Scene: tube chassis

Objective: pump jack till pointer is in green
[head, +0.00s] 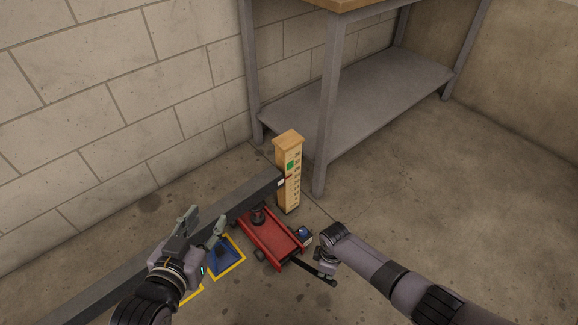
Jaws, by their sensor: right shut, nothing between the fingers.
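A red floor jack (268,238) sits on the floor under a dark square beam (240,205), with its round saddle (257,215) close below the beam. Its black handle (318,274) points low to the lower right. A wooden gauge post (288,180) stands at the beam's end with a green patch (290,165). The pointer (283,182) at the beam's end is below the green. My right gripper (323,268) is shut and empty at the handle; whether it touches is unclear. My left gripper (204,225) is open and empty over the beam, left of the jack.
A grey metal workbench (355,95) with a low shelf stands behind the post, one leg close to it. A block wall (110,90) runs along the left. A yellow-edged blue floor marking (224,258) lies left of the jack. Floor at right is clear.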

